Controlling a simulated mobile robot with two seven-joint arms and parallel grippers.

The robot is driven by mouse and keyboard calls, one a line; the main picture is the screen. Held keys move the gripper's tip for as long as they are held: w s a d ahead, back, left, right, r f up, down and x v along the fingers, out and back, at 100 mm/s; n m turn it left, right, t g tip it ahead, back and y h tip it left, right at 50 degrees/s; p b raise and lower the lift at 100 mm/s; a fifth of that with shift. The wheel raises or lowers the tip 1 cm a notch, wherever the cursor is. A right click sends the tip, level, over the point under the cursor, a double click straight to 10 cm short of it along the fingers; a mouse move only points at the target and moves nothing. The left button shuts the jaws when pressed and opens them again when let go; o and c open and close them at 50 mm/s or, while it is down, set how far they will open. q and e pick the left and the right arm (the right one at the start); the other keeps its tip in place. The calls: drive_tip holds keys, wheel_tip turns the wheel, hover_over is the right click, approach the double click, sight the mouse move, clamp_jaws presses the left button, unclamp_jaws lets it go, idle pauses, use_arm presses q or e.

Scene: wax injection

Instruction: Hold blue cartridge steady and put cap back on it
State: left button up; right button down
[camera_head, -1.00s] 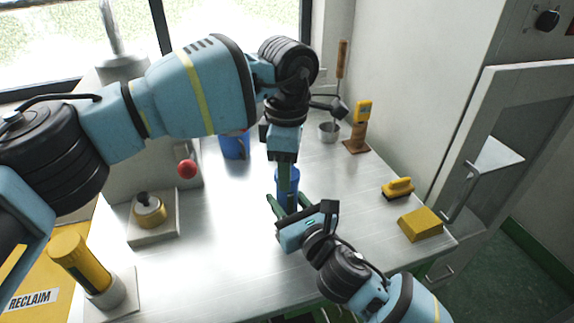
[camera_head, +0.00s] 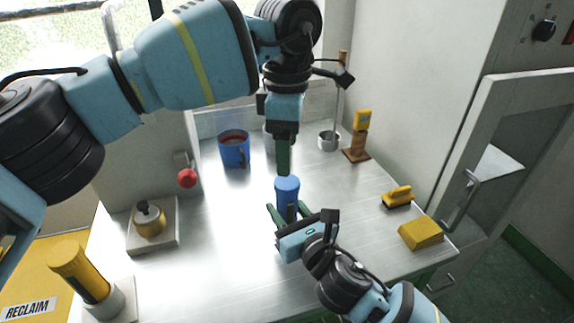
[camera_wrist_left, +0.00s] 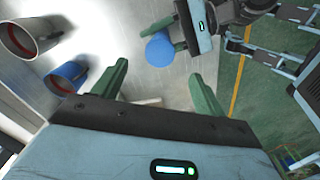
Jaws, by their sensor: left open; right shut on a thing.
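The blue cartridge (camera_head: 287,203) stands upright on the steel table, and a blue top that looks like its cap (camera_head: 287,184) sits on it. In the left wrist view the round blue top (camera_wrist_left: 160,50) shows beyond my left fingers. My right gripper (camera_head: 286,212) is shut on the cartridge from the front right, low on its body. My left gripper (camera_head: 284,165) points down just above the cartridge, empty. In the left wrist view its green fingers (camera_wrist_left: 157,90) are apart. Whether the cap is fully seated I cannot tell.
A blue mug (camera_head: 234,150) with dark red contents stands at the back left. A metal cup (camera_head: 328,141), a yellow instrument on a stand (camera_head: 361,125), a yellow brush (camera_head: 397,196) and a yellow block (camera_head: 421,234) stand right. A red knob (camera_head: 187,178) and a brass piece (camera_head: 149,220) are left.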

sight(292, 218)
use_arm(q)
wheel_tip(292, 218, up, 5)
drive_tip(key=shift+r, duration=0.1)
idle(0.3)
use_arm(e)
drive_tip(key=c, duration=0.8)
unclamp_jaws()
use_arm(q)
drive_tip(key=shift+r, duration=0.35)
use_arm(e)
drive_tip(key=shift+v, duration=3.9)
